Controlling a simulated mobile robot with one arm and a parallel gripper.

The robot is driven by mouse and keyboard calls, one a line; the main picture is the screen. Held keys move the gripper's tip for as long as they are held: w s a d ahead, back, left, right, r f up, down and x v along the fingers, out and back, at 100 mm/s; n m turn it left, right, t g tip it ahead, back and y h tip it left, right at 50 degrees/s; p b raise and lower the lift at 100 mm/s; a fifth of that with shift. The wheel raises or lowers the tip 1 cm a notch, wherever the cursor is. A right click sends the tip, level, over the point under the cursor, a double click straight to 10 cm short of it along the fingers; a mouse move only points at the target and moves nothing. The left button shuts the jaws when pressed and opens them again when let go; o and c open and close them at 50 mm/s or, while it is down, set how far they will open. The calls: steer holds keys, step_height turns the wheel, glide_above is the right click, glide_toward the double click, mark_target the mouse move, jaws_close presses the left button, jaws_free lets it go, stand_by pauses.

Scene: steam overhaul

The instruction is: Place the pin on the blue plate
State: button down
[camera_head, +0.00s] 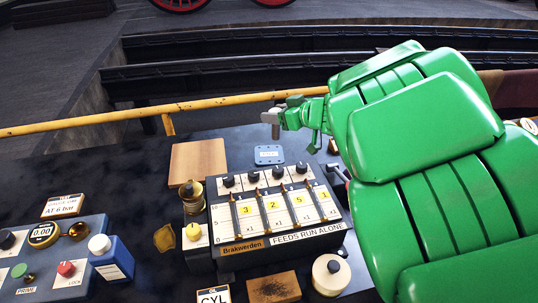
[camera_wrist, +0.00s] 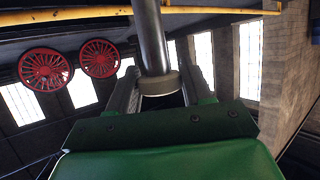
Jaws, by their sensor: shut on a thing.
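The pin (camera_wrist: 152,40) is a grey metal rod with a wider collar at its end. My gripper (camera_wrist: 163,92) is shut on it, with a finger on each side in the wrist view. In the head view the pin (camera_head: 272,118) shows small and grey at the tip of my gripper (camera_head: 283,119), raised near the yellow rail. The small blue plate (camera_head: 269,155) lies flat on the dark table, below the pin in the picture. It looks empty, and the pin is apart from it.
A wooden board (camera_head: 198,162) lies left of the blue plate. A control box with sliders and knobs (camera_head: 275,215) stands in front of it. A yellow rail (camera_head: 90,124) runs behind the table. A blue switch box (camera_head: 45,262) is at left. My green arm covers the right side.

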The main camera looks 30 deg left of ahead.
mark_target(277, 127)
step_height(277, 127, down, 4)
steer(key=shift+w+d+f, duration=0.1)
steer(key=shift+w, duration=0.05)
steer(key=shift+w+f, duration=0.15)
steer(key=shift+f, duration=0.25)
steer(key=shift+w+a+f, duration=1.55)
steer(key=shift+w+f, duration=0.15)
steer(key=shift+f, duration=0.45)
steer(key=shift+w+a+f, duration=1.5)
steer(key=shift+w+f, duration=0.2)
steer(key=shift+f, duration=0.45)
steer(key=shift+w+a+f, duration=1.55)
steer(key=shift+w+f, duration=0.15)
steer(key=shift+f, duration=0.45)
steer(key=shift+f, duration=0.1)
steer(key=shift+c, duration=2.4)
jaws_free()
